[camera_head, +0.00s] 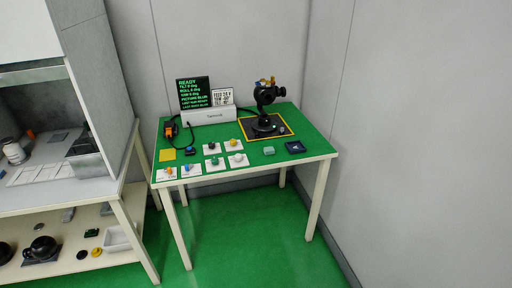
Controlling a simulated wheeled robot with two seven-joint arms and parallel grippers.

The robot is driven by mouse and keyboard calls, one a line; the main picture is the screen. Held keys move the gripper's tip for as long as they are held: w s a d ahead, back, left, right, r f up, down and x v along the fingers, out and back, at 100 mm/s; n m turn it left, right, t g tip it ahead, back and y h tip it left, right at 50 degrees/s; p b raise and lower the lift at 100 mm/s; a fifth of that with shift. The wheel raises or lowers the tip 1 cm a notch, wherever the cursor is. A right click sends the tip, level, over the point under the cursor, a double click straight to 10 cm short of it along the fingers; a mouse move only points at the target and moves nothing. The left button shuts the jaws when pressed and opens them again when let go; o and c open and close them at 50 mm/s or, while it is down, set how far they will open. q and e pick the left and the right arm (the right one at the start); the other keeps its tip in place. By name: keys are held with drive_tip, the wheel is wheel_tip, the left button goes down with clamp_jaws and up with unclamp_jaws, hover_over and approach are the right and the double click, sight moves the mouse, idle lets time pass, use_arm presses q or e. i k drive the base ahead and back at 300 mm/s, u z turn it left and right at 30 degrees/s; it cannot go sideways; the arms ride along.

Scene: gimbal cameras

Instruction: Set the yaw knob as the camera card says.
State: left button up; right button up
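A green-topped table (255,157) stands against the wall. On it a black gimbal camera (266,100) stands upright on a black mat with a yellow border (286,132). A small white card (222,97) with dark print leans beside a black screen (193,93); the card's print is too small to read surely. The screen's green text starts with READY and seems to list tilt, roll and yaw in degrees, with the picture as blur. Which part is the yaw knob, and its setting, I cannot tell. Neither of my grippers is in view.
Several white cards with small coloured pieces, one a yellow piece (233,142), lie along the table's front. A white box (209,116) stands below the screen. A shelved bench (62,196) is at left; green floor is clear in front.

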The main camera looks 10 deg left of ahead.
sight(214, 161)
drive_tip(key=z, duration=0.6)
drive_tip(key=i, duration=1.2)
drive_tip(key=u, duration=0.65)
drive_tip(key=i, duration=1.1)
drive_tip(key=u, duration=1.05)
